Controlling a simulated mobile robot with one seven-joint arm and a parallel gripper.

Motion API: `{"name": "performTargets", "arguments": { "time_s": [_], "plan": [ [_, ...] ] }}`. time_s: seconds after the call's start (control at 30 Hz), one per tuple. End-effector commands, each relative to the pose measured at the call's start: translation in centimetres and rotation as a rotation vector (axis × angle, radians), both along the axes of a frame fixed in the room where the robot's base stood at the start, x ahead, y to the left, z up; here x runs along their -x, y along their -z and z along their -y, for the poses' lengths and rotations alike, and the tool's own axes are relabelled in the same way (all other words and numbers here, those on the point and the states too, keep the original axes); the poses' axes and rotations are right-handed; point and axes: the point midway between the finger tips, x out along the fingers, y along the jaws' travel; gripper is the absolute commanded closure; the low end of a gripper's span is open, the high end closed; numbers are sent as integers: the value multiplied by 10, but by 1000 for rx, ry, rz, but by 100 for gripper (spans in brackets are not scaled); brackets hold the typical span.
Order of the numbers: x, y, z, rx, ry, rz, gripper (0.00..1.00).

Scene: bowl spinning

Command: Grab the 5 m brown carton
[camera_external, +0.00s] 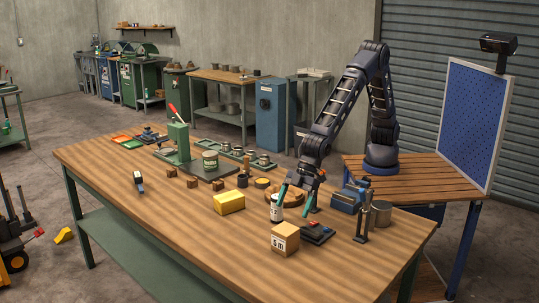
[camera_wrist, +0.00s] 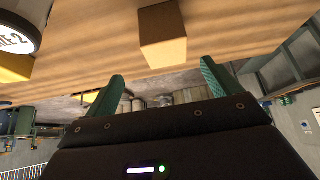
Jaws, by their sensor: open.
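The brown carton (camera_external: 285,238), marked "5 m", stands on the wooden table (camera_external: 180,237) toward its front edge. In the wrist view a plain brown box (camera_wrist: 162,40) shows ahead of the gap between my open green fingers (camera_wrist: 163,72). It looks like the carton, but no label shows there. The box is apart from the fingers.
In the wrist view a white round container (camera_wrist: 20,30) is at the left edge. A yellow block (camera_external: 229,202) lies left of the bottle. A black tray (camera_external: 317,233) with tools lies right of the carton, near a metal cylinder (camera_external: 380,214). The table's front left is clear.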

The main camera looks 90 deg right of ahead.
Motion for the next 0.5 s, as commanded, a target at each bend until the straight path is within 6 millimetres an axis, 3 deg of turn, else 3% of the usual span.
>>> {"name": "performTargets", "arguments": {
  "time_s": [0.23, 0.5],
  "plan": [
    [-3, 15, -11, -1, -5, 2, 10],
    [-16, 45, -24, 0, -5, 1, 10]
  ]
}}
